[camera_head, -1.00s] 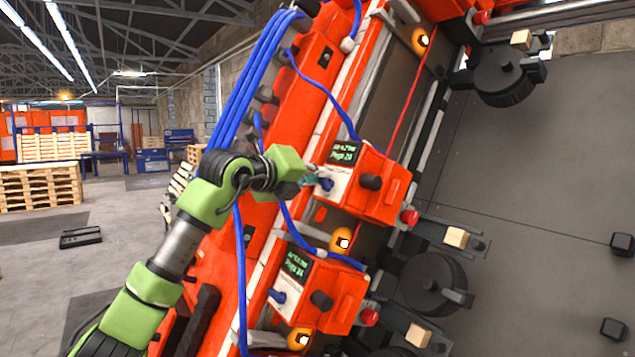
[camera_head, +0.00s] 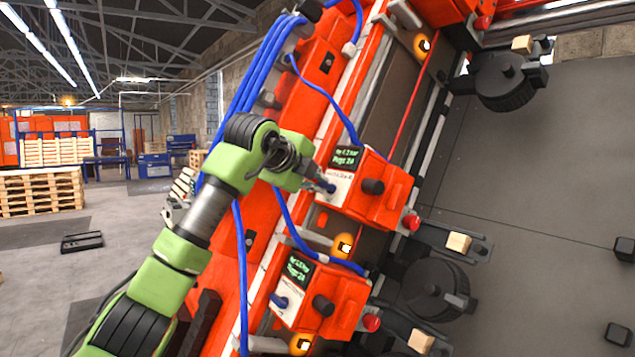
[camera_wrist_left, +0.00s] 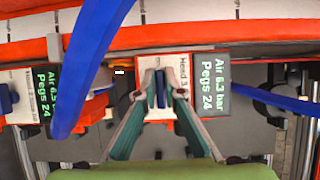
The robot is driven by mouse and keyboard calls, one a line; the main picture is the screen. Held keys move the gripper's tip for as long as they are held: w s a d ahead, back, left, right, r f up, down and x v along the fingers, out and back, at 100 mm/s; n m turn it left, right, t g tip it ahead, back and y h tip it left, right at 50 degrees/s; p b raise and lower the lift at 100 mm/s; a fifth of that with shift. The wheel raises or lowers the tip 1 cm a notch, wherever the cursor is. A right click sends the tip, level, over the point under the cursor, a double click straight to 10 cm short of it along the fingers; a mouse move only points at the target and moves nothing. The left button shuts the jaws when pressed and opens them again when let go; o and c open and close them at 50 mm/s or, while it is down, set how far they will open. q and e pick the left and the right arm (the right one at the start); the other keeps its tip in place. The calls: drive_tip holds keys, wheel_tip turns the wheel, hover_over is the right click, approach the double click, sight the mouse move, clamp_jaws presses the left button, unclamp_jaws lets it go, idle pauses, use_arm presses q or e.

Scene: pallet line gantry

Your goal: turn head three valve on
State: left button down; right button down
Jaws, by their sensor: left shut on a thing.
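The head three box (camera_head: 365,195) is orange with a white front plate and a small green-lit display (camera_head: 346,157). The wrist view shows its "Head 3" label and a display (camera_wrist_left: 209,88) reading Air 6.3 bar, Pegs 24. My left gripper (camera_head: 322,184) reaches the white plate from the left. In the wrist view its two fingers (camera_wrist_left: 161,88) close around the blue valve lever (camera_wrist_left: 160,102). The lever is partly hidden between the fingers, and its exact angle is hard to tell. My right gripper does not show.
A similar orange box (camera_head: 335,300) with its own blue lever (camera_head: 280,301) sits just below. Blue hoses (camera_head: 255,80) run close to my left arm. An orange lamp (camera_head: 343,246) and black wheels stand nearby. Open floor and pallets (camera_head: 42,192) lie at the left.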

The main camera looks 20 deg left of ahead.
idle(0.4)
use_arm(q)
drive_tip(key=c, duration=2.1)
unclamp_jaws()
drive_tip(key=shift+c, duration=0.2)
drive_tip(key=v, duration=1.2)
drive_tip(key=shift+r, duration=0.1)
